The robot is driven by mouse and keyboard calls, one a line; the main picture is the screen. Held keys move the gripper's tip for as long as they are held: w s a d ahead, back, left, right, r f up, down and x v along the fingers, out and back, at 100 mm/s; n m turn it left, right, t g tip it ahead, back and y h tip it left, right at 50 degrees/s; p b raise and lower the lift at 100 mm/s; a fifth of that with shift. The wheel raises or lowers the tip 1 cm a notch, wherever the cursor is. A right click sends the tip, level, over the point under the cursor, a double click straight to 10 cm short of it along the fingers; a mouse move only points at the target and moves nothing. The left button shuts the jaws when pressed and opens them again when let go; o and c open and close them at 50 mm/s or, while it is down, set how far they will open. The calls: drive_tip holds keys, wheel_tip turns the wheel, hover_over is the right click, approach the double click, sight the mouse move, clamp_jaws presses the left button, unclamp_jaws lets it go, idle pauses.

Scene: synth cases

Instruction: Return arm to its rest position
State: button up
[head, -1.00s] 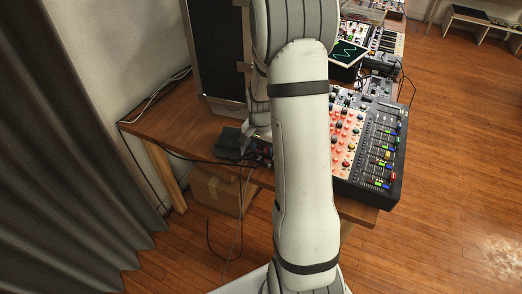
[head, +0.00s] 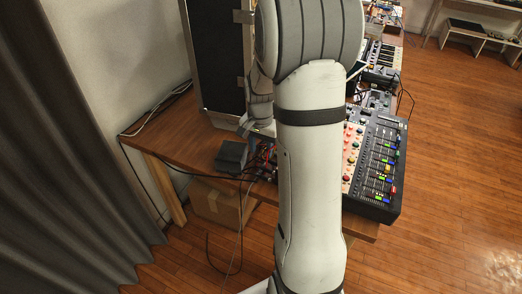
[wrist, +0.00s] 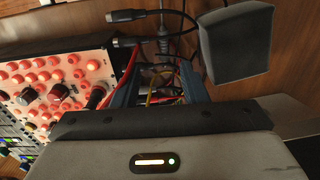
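My arm (head: 310,170) fills the middle of the head view, its upper part large and close to the camera. Its far links show behind it, by the left part of the wooden desk (head: 165,137). In the wrist view, my gripper (wrist: 158,88) has two bluish fingers standing apart. Loose cables (wrist: 160,70) show between and beyond them. I see no object held between the fingers, and I cannot tell whether a cable touches them. The fingertips are not clear in the head view.
A mixer (head: 375,165) with coloured knobs lies right of my arm; its panel (wrist: 55,82) shows left in the wrist view. A dark grey block (wrist: 237,45) is right of the fingers. A tall dark panel (head: 218,60) stands behind. Open floor (head: 460,180) lies right.

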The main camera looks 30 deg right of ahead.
idle(0.3)
drive_tip(key=s+a+r+n+t+p, duration=0.2)
drive_tip(key=s+a+r+n, duration=0.8)
drive_tip(key=s, duration=0.8)
drive_tip(key=a+r+p, duration=0.1)
drive_tip(key=a+r, duration=0.2)
drive_tip(key=r, duration=0.2)
drive_tip(key=shift+s+r+t, duration=0.15)
drive_tip(key=shift+r+t, duration=0.1)
drive_tip(key=shift+t, duration=0.05)
